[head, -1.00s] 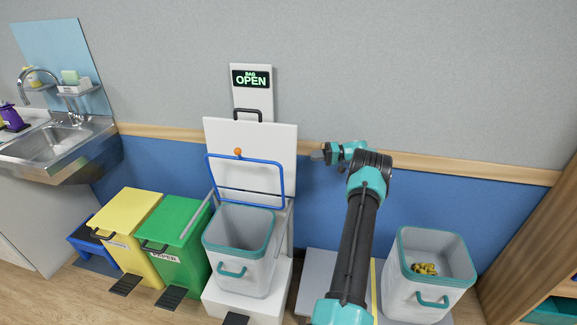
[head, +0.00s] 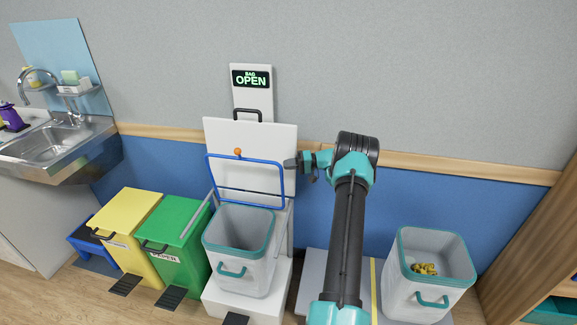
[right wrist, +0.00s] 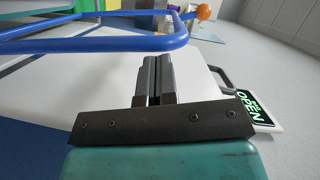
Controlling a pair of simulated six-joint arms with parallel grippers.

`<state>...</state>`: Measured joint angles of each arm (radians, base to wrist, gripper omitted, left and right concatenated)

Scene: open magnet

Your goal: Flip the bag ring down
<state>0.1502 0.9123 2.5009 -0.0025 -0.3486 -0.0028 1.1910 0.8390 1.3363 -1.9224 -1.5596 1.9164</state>
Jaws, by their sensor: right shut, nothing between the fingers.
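The blue bag ring (head: 283,185) stands raised in front of the open white lid (head: 278,135), above the grey bin (head: 238,245) with a teal rim. An orange ball (head: 238,152) sits at the ring's top edge. In the right wrist view the ring (right wrist: 110,44) passes just beyond my fingertips, with the orange ball (right wrist: 204,11) past it. My right gripper (head: 290,163) is at the ring's upper right corner, shut and empty; its fingers (right wrist: 155,62) are together. I cannot tell whether they touch the ring. My left gripper is not in view.
A sign reading "BAG OPEN" (head: 251,79) hangs above the lid. Green (head: 183,240) and yellow (head: 130,225) bins stand left of the grey bin. Another teal-rimmed bin (head: 430,290) with yellow items stands right. A sink (head: 55,145) is at far left.

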